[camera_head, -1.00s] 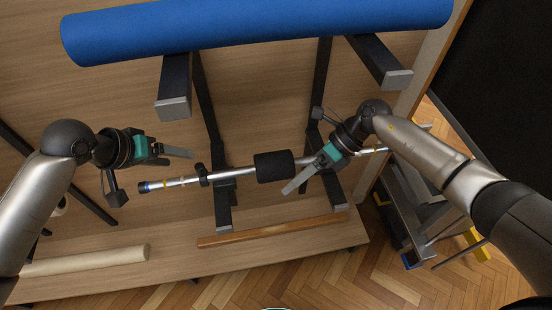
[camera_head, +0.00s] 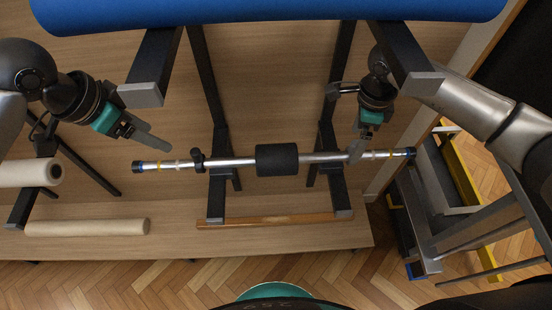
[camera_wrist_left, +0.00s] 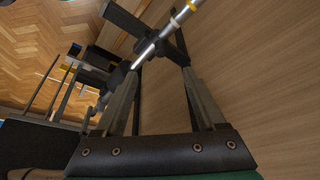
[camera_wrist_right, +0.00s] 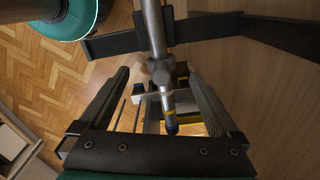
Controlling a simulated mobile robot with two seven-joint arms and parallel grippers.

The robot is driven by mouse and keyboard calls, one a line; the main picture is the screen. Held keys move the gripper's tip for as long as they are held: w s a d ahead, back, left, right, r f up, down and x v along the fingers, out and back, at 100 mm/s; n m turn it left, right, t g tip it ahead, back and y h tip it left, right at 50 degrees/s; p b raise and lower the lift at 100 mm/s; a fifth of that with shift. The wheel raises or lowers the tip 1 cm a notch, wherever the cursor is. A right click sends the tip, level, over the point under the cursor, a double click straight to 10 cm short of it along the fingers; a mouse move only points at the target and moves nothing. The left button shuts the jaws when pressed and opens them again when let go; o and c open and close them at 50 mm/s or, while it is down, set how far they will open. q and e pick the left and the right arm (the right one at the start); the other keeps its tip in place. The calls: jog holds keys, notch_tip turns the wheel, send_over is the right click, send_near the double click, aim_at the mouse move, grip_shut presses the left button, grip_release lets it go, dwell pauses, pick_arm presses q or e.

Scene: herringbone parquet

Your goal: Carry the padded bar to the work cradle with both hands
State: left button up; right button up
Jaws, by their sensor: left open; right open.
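The padded bar (camera_head: 231,162) is a silver rod with a black pad (camera_head: 277,160) at its middle and dark ends. It lies level across two black rack arms. My left gripper (camera_head: 158,141) is open and empty, just above the bar's left end in the head view. The bar (camera_wrist_left: 165,35) shows beyond its fingers in the left wrist view. My right gripper (camera_head: 360,146) is open at the bar's right part, pointing down. In the right wrist view the bar (camera_wrist_right: 152,25) runs between its open fingers; depth is unclear. I cannot identify the work cradle for certain.
A blue roll (camera_head: 270,10) lies on upper rack arms above the bar. Cream rolls (camera_head: 90,227) lie at left, and a wooden strip (camera_head: 275,221) lies below. A grey frame (camera_head: 432,225) with yellow and blue parts stands at right. Parquet floor (camera_head: 330,270) is open in front.

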aim_at(193, 154)
pick_arm(q)
jog(key=x, duration=1.5)
jog(key=shift+d+f, duration=0.1)
pick_arm(e)
notch_tip(193, 154, down, 8)
jog(key=shift+r, duration=0.2)
pick_arm(q)
grip_shut()
pick_arm(e)
jog(key=c, duration=1.2)
grip_shut()
pick_arm(q)
jog(key=shift+d, duration=0.1)
pick_arm(e)
jog(key=shift+w+r, duration=0.1)
jog(key=shift+w, duration=0.05)
